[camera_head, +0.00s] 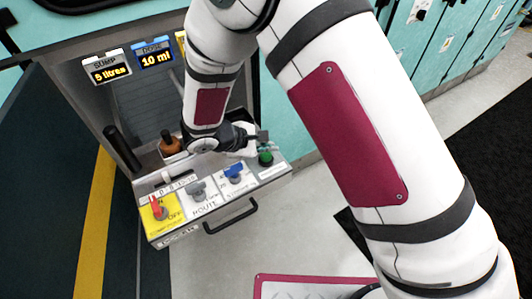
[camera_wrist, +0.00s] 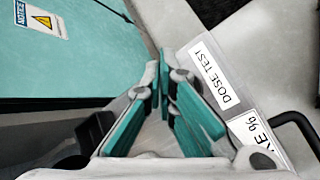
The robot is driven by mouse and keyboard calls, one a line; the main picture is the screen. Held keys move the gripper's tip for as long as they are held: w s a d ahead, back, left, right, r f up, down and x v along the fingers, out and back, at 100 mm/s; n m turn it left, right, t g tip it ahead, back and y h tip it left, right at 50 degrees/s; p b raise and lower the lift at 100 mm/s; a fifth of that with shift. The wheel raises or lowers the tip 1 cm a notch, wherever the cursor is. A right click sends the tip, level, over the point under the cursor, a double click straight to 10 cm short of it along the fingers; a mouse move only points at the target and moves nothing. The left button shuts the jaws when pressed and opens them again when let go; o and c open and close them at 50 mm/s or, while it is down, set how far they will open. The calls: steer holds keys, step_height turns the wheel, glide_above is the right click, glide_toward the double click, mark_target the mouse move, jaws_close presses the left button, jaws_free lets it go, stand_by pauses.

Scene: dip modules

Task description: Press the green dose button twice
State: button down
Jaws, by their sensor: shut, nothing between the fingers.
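The green dose button (camera_head: 265,157) sits at the right end of the sloped control panel in the head view. My gripper (camera_head: 263,137) is just above and behind it in that view. I cannot tell whether the fingertips touch the button. In the wrist view the gripper (camera_wrist: 163,85) shows its fingers together and empty, beside the white "DOSE TEST" label (camera_wrist: 214,72). The button cannot be made out there and seems hidden by the fingers. The dose display (camera_head: 154,54) reads 10 ml.
Left of the button are a blue switch (camera_head: 234,171), a grey switch (camera_head: 198,191) and a red switch (camera_head: 157,207) on yellow. The sump display (camera_head: 107,68) reads 5 litres. A brown bottle (camera_head: 170,146) stands behind the panel. A black handle (camera_head: 231,218) juts from its front.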

mark_target(267, 156)
steer(key=shift+f, duration=0.15)
stand_by(0.4)
steer(key=shift+f+b, duration=0.3)
steer(key=shift+b, duration=0.15)
steer(key=shift+f+b, duration=0.55)
steer(key=shift+f, duration=0.1)
stand_by(0.7)
steer(key=shift+r, duration=0.1)
steer(key=shift+r+p, duration=0.5)
steer(key=shift+r, duration=0.5)
steer(key=shift+r, duration=0.1)
steer(key=shift+r+p, duration=1.35)
steer(key=shift+r, duration=1.05)
